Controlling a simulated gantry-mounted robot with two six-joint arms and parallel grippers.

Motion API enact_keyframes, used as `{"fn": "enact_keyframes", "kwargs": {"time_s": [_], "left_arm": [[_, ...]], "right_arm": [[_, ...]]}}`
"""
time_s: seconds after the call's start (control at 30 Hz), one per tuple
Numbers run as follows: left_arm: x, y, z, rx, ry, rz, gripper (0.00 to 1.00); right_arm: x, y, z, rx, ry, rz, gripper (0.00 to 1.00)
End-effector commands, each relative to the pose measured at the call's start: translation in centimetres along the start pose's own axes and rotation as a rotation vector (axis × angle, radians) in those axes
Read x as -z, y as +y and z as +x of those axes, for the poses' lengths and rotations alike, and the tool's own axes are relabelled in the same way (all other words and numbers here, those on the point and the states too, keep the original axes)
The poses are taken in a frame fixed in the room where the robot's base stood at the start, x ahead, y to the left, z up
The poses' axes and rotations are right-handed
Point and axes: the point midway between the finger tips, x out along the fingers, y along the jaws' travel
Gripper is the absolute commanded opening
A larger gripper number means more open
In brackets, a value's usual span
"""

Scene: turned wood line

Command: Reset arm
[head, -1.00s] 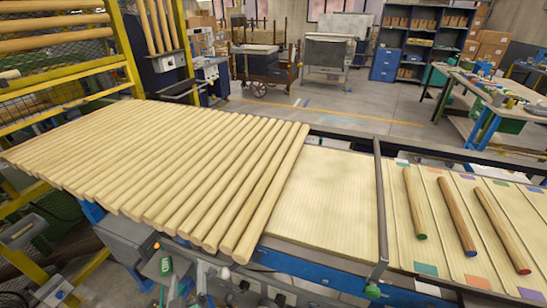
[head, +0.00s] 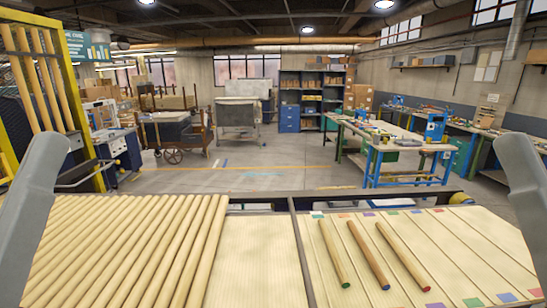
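My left arm (head: 35,215) shows as a grey link at the left edge of the head view, and my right arm (head: 530,200) as a grey link at the right edge. Both are raised beside the conveyor line. Neither gripper is in the picture, so their fingers and anything in them are hidden. Three short turned rods (head: 335,254) (head: 368,254) (head: 403,255) lie apart from each other on the slatted right-hand bed. The left one has a green end and the right one a red end.
Long pale dowels (head: 160,250) lie packed side by side on the left. A bare pale board (head: 252,262) lies between them and a dark crossbar (head: 301,255). Coloured patches mark the right bed (head: 470,255). Workbenches (head: 395,140) and a cart (head: 175,135) stand beyond open floor.

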Motion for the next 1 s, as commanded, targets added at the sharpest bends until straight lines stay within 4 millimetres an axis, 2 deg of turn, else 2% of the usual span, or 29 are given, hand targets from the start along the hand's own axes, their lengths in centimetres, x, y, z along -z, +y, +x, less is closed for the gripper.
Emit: {"fn": "enact_keyframes", "kwargs": {"time_s": [0.03,0.3,0.4,0.57,1.0], "left_arm": [[3.1,0.0,3.5,0.001,-0.002,0.0,0.78],[11.8,-0.1,13.1,0.002,-0.004,-0.001,0.78],[14.1,-0.2,15.7,0.002,-0.005,-0.001,0.78],[15.6,-0.2,17.4,0.002,-0.005,-0.001,0.78],[15.4,-0.2,17.1,0.002,-0.005,-0.001,0.78]], "right_arm": [[3.1,0.0,3.5,0.0,-0.001,0.0,0.5],[11.9,0.1,13.1,0.0,-0.002,0.0,0.5],[14.3,0.1,15.6,0.0,-0.002,0.0,0.5],[15.8,0.1,17.3,0.0,-0.003,0.0,0.5],[15.5,0.1,17.1,0.0,-0.004,0.0,0.5]]}}
